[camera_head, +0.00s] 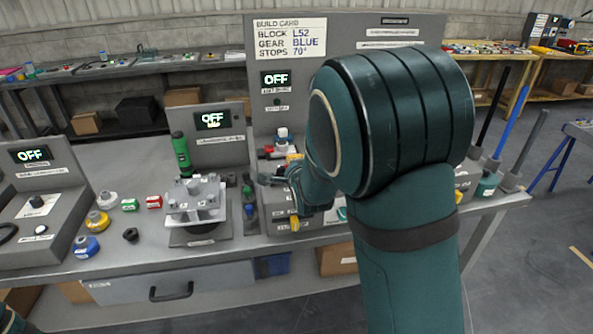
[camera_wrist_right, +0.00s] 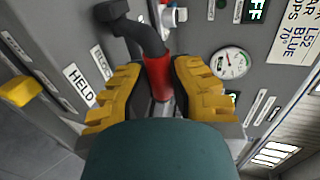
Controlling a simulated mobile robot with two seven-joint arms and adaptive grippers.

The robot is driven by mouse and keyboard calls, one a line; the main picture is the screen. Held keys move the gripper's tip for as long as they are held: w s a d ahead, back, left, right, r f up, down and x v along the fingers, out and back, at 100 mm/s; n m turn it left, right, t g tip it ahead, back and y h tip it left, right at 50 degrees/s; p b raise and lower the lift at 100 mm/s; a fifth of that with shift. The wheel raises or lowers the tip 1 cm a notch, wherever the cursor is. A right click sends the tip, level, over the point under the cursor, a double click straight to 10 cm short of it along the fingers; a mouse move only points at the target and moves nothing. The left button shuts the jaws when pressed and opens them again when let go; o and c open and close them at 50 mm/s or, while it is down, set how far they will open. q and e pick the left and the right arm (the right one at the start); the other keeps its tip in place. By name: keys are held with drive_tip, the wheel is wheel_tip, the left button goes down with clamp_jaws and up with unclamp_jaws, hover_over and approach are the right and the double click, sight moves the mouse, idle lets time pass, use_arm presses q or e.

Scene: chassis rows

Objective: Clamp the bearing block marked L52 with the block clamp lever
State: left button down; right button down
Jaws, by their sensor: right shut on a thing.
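My right gripper (camera_wrist_right: 160,85) is shut on a red handle (camera_wrist_right: 158,76) with a bent black end, probably the block clamp lever; its yellow fingers sit on either side of the handle. A plate marked HELD (camera_wrist_right: 78,86) is to the left of it. In the head view my right arm covers most of this station, and the grip itself is hidden. A red part (camera_head: 268,153) and a white-and-blue piece (camera_head: 282,138) show at the station's back. I cannot make out a block marked L52. My left gripper is out of view.
The build card (camera_head: 290,38) reads block L52, gear BLUE, stops 70°. A gauge (camera_wrist_right: 230,63) is right of the handle in the wrist view. A grey fixture (camera_head: 197,200), green block (camera_head: 130,205) and red block (camera_head: 153,202) stand left on the bench.

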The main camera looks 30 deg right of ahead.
drive_tip(key=shift+f, duration=0.1)
drive_tip(key=c, duration=0.8)
unclamp_jaws()
drive_tip(key=shift+w, duration=0.1)
drive_tip(key=shift+v, duration=6.05)
